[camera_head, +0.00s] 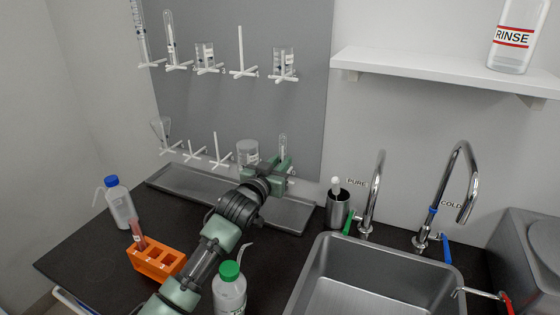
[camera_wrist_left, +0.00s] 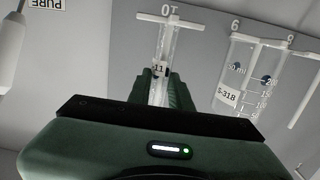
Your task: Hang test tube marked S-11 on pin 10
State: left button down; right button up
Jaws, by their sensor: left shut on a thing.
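My left gripper (camera_head: 281,168) is shut on a clear test tube (camera_head: 282,146) at the right end of the lower pin row. In the left wrist view, the gripper (camera_wrist_left: 162,88) holds the tube (camera_wrist_left: 166,50), whose label partly reads 11. The tube lines up with pin 10 (camera_wrist_left: 168,18), and its end is close to the pin's white crosspiece. I cannot tell whether it touches the crosspiece or how far the pin is inside. My right gripper is not in view.
A beaker (camera_head: 248,151) marked S-318 hangs on the neighbouring pin. Bare pins (camera_head: 217,150) stand further left. Below are a metal drip tray (camera_head: 290,217), an orange rack (camera_head: 155,262), a green-capped bottle (camera_head: 229,292) and a sink (camera_head: 385,285).

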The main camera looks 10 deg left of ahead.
pick_arm(q)
jog(key=shift+s+r, duration=0.1)
jog(key=c, duration=1.2)
grip_release()
jog(key=shift+r, duration=0.15)
